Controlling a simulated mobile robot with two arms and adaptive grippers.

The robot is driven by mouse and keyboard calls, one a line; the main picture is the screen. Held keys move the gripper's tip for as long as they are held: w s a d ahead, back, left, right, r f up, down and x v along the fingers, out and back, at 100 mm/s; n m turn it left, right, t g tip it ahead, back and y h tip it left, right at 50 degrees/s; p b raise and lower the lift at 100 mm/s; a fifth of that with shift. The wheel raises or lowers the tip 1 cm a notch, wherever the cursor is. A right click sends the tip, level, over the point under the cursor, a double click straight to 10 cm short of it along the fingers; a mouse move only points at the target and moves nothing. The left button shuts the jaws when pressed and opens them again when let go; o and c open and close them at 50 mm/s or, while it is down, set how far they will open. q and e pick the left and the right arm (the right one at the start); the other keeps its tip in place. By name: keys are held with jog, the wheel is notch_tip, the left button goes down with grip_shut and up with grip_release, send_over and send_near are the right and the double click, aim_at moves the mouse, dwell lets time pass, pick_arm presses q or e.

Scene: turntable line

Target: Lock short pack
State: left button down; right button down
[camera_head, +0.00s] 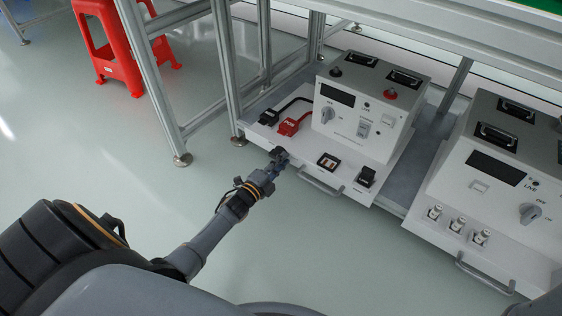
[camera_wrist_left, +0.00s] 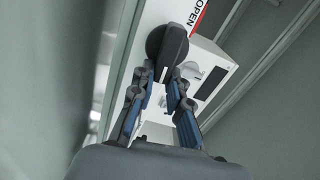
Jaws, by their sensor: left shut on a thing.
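Two white packs stand on the low shelf, the left pack (camera_head: 362,115) and the right pack (camera_head: 500,175); I cannot tell which is the short one. The left pack has a dark display, a rotary knob (camera_head: 327,115) and a switch on its face. My left gripper (camera_head: 279,156) is at the front edge of the left pack's white base. My right gripper is not in view.
A red plug (camera_head: 288,127) and a black plug (camera_head: 268,117) lie on the left base. A black switch (camera_head: 366,177) and a grey pull handle (camera_head: 320,186) are further right. Frame legs (camera_head: 228,60) rise behind. A red stool (camera_head: 108,45) stands back left. The floor in front is clear.

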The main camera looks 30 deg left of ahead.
pick_arm(q)
jog(key=shift+d+f+m, duration=0.1)
jog(key=shift+f+m, duration=0.1)
jog(key=shift+m, duration=0.3)
jog(key=c, duration=1.3)
grip_release()
jog(key=shift+s, duration=0.1)
jog(key=s+a, duration=0.1)
jog(key=s, duration=1)
jog(key=shift+s, duration=0.4)
